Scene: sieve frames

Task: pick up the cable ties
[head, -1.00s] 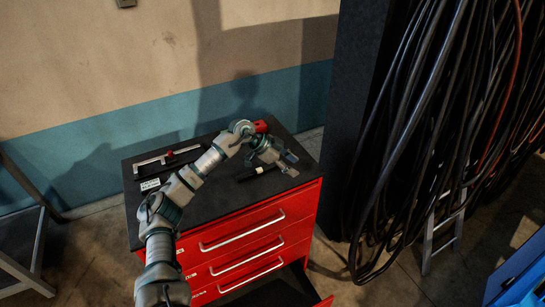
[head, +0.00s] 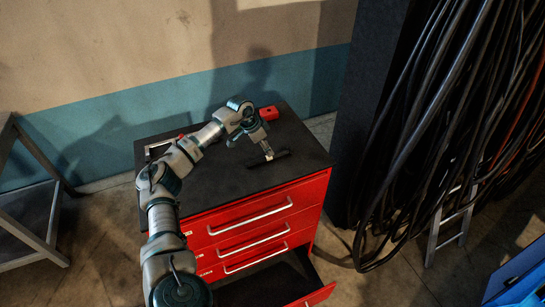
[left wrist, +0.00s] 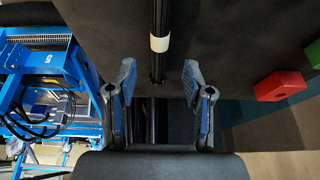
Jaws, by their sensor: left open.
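The cable ties (head: 282,155) are a thin black bundle lying on the dark top of a red drawer cabinet. In the left wrist view the bundle (left wrist: 160,18) has a white band and runs lengthwise down the middle, between the two fingers. My left gripper (head: 268,153) points down over the bundle in the head view, partly covering it. In the left wrist view the left gripper (left wrist: 159,72) is open, with one finger on each side of the bundle. Whether the fingers touch it cannot be told. My right gripper is not in view.
The cabinet (head: 255,215) has an open bottom drawer (head: 255,288). A red block (head: 269,113) lies behind the gripper; a green piece (left wrist: 313,53) shows beside it in the wrist view. Black cables (head: 430,130) hang at right. The cabinet top's front right is clear.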

